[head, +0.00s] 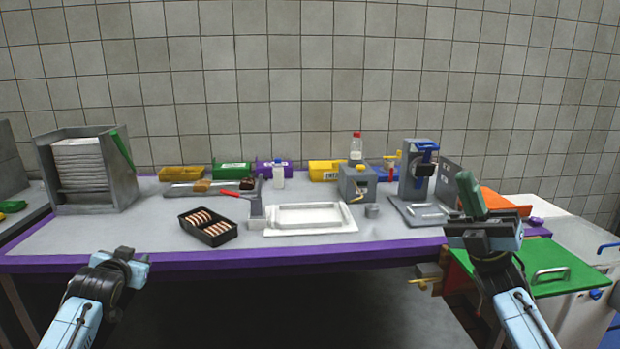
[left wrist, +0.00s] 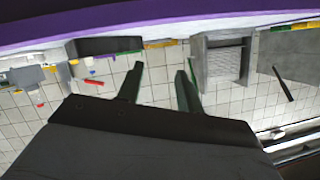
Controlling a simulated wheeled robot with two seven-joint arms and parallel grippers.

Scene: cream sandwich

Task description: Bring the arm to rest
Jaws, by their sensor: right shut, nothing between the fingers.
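My left gripper (head: 122,257) hangs in front of the table's purple front edge at the lower left of the head view. In the left wrist view its two fingers (left wrist: 160,73) stand apart with nothing between them, so it is open. My right gripper (head: 467,180) is raised at the right, its green fingers pointing up and closed together. It holds nothing. It stands in front of the table's right end, and neither gripper visibly touches anything.
The table (head: 60,240) carries a black tray of cream sandwiches (head: 208,229), a white tray (head: 308,229), a grey rack (head: 130,185), a grey box (head: 357,184) and a blue-topped press (head: 415,170). A green-topped cabinet (head: 565,283) stands at the right. The table's front strip is mostly clear.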

